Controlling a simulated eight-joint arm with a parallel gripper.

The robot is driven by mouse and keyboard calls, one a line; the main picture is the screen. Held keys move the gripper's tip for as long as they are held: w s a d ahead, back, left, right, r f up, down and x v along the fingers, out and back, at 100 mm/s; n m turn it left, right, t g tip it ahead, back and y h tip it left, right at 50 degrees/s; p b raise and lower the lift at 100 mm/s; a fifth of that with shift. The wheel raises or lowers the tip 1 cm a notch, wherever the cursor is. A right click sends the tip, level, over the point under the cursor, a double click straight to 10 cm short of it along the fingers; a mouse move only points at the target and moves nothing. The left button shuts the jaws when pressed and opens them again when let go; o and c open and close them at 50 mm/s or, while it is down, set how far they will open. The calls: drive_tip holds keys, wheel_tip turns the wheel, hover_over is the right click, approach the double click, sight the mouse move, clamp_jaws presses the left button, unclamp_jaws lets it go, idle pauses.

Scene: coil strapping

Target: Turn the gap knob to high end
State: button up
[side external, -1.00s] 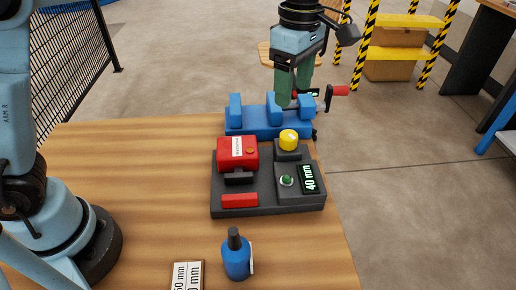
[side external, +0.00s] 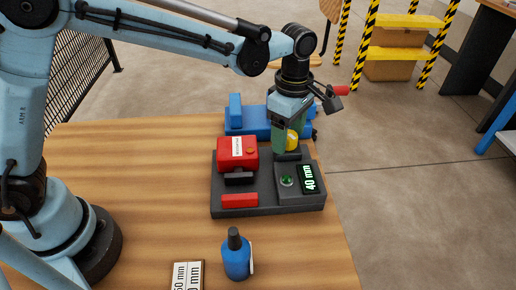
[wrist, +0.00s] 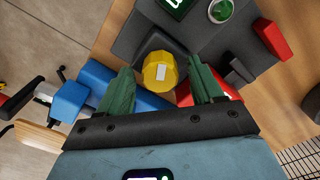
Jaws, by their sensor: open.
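The yellow gap knob (side external: 293,138) sits on a dark block at the back right of the grey panel (side external: 258,205); it is partly hidden behind my green fingers in the side view. In the wrist view the knob (wrist: 160,71), with a pale mark on top, lies between my two fingertips, with a space on each side. My gripper (side external: 286,146) points down over it, open, also seen in the wrist view (wrist: 161,75). I cannot tell exactly how low the fingertips are. The display (side external: 309,178) reads 40 mm.
A red box (side external: 237,152) stands left of the knob on the panel. A green button (side external: 286,181) is in front of the knob. A blue clamp fixture (side external: 245,120) is behind.

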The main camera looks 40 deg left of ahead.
drive_tip(key=c, duration=1.1)
drive_tip(key=shift+o, duration=0.2)
